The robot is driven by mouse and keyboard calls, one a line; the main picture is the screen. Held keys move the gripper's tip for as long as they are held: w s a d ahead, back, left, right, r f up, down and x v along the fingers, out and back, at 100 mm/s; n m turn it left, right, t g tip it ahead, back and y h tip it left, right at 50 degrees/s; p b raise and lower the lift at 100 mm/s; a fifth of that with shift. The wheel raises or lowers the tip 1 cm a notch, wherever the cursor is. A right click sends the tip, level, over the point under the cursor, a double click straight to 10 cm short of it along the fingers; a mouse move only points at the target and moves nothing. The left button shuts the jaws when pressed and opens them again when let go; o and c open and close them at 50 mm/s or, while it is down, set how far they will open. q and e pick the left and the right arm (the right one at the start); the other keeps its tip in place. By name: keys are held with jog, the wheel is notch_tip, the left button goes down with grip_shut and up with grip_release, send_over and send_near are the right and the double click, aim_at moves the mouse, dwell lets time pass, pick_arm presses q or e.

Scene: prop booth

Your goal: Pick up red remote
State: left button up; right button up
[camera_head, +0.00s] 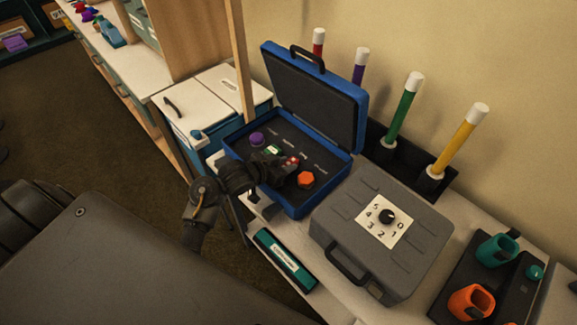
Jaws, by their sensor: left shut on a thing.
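An open blue case (293,208) stands on the counter with its lid up. A small red item (293,160), seemingly the red remote, shows at the tip of my left gripper (290,170), low inside the case. The gripper is shut on it, and its dark fingers hide most of it. I cannot tell whether it is clear of the case floor. An orange-red hexagonal piece (306,179) lies just right of the gripper. A green piece (274,150) and a purple round piece (257,139) lie to its left. My right gripper is out of view.
A grey case with a dial (413,243) stands right of the blue case. Behind are upright tubes, including green (404,108) and yellow (461,136). A teal box (285,260) lies in front. Teal and orange holders (471,302) are at lower right.

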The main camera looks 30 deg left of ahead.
pick_arm(q)
jog(key=shift+c, duration=0.7)
jog(key=shift+r, duration=0.1)
